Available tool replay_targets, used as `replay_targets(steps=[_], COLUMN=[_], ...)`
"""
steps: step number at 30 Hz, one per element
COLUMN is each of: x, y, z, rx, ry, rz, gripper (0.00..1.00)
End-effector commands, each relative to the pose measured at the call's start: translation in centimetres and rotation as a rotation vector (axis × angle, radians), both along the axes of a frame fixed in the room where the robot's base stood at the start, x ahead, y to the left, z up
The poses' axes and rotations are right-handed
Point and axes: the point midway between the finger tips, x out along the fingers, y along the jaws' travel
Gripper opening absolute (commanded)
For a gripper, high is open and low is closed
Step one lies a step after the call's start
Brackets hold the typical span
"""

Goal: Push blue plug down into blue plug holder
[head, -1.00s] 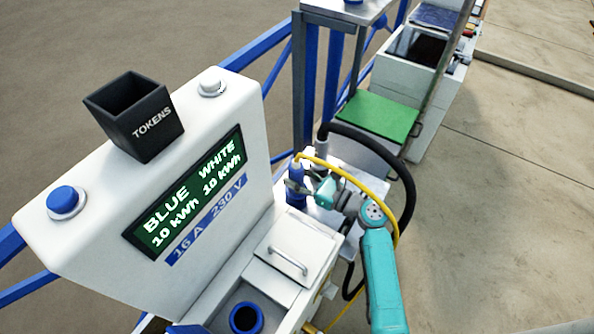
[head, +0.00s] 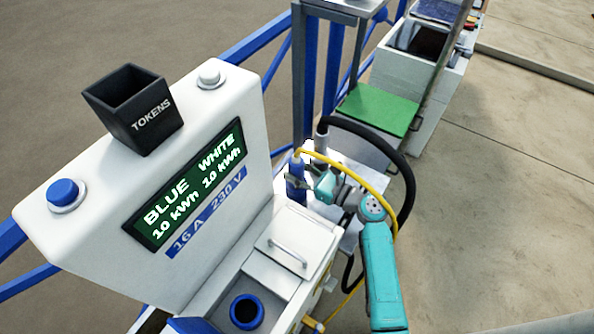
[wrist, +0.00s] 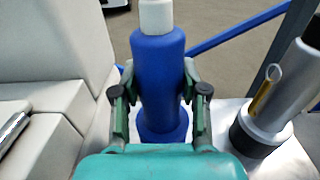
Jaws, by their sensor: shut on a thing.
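How deep the plug sits is hidden.
The white pedestal (head: 215,105) with its display stands at left. A blue-rimmed socket (head: 246,312) and a handled lid (head: 285,252) are in front. A green-topped box lies beyond.

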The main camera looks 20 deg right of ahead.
Motion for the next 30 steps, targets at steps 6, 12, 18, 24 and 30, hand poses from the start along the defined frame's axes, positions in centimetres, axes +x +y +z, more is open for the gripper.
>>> replay_targets(steps=[6,12,18,24,30], x=[0.01,0.01,0.01,0.02,0.02], y=[0.0,0.0,0.0,0.0,0.0], z=[0.07,0.05,-0.18,-0.53,-0.84], rx=[0.0,0.001,0.001,0.001,0.001], ry=[-0.001,-0.001,-0.001,0.0,-0.001], rz=[0.0,0.0,0.0,0.0,0.0], gripper=[0.0,0.0,0.0,0.0,0.0])
